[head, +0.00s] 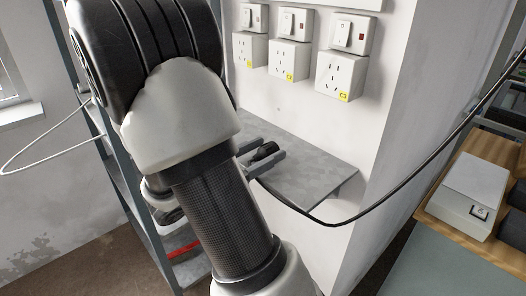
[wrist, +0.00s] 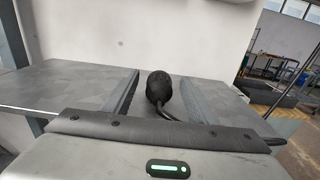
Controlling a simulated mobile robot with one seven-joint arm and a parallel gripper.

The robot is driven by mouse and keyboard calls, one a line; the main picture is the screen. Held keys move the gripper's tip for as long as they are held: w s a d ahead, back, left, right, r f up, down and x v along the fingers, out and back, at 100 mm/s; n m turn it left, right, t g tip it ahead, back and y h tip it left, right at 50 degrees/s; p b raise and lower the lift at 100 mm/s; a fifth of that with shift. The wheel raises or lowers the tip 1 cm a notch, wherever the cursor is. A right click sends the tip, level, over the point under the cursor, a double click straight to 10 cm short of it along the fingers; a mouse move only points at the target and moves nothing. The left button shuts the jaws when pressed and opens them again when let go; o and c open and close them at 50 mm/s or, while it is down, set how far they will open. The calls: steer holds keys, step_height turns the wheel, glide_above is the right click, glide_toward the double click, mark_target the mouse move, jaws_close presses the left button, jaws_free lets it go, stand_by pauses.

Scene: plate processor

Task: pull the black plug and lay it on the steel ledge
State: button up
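The black plug (head: 265,151) appears to lie on the steel ledge (head: 312,168), near its left part. In the wrist view the plug (wrist: 158,86) sits between the two fingers of my gripper (wrist: 159,80), with a gap on each side. My gripper (head: 264,153) is open, low at the ledge, its fingers beside the plug and not gripping it. The plug's underside is hidden, so its contact with the ledge is not fully shown. Its black cable (head: 385,205) runs from the gripper area over the ledge's front and up to the right.
Several white sockets, among them one labelled C2 (head: 289,60) and one labelled C3 (head: 340,75), are on the wall above the ledge, with no plug in them. A white box (head: 470,195) stands on a wooden bench at the right. The ledge's right part is bare.

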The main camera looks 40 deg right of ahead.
steer(key=s+a+p, duration=0.1)
steer(key=a, duration=1.6)
steer(key=shift+s+a+p, duration=0.15)
steer(key=shift+a+p, duration=0.05)
steer(key=shift+p, duration=0.2)
